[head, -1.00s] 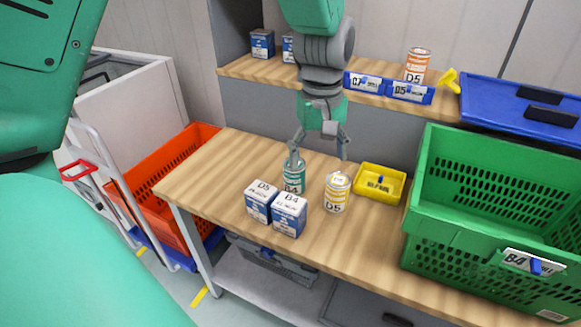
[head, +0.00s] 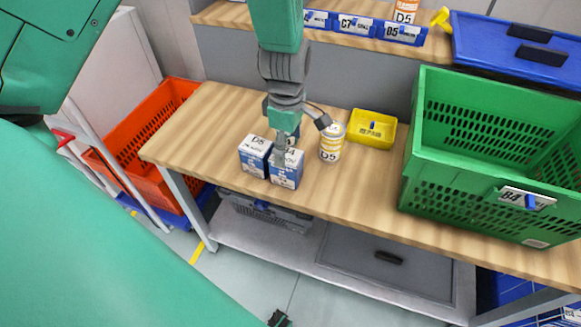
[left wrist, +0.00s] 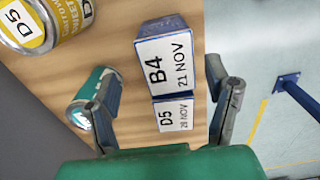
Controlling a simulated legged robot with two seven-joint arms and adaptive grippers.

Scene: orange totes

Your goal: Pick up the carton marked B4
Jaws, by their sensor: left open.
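The carton marked B4 (head: 286,173) is a blue and white box standing upright on the wooden bench. A similar carton marked D5 (head: 253,160) stands beside it on the left. My left gripper (head: 291,142) is open above the B4 carton, partly covering its top in the head view. In the left wrist view the B4 carton (left wrist: 166,62) lies between the two open fingers (left wrist: 160,72), with its label "B4 21 NOV" facing the camera. The D5 carton (left wrist: 174,117) is next to it.
A green can (left wrist: 92,98) stands close to the left finger. A yellow-labelled D5 can (head: 331,143) and a yellow bin (head: 373,129) are to the right. A green crate (head: 465,185) fills the bench's right end. An orange tote (head: 148,130) stands left of the bench.

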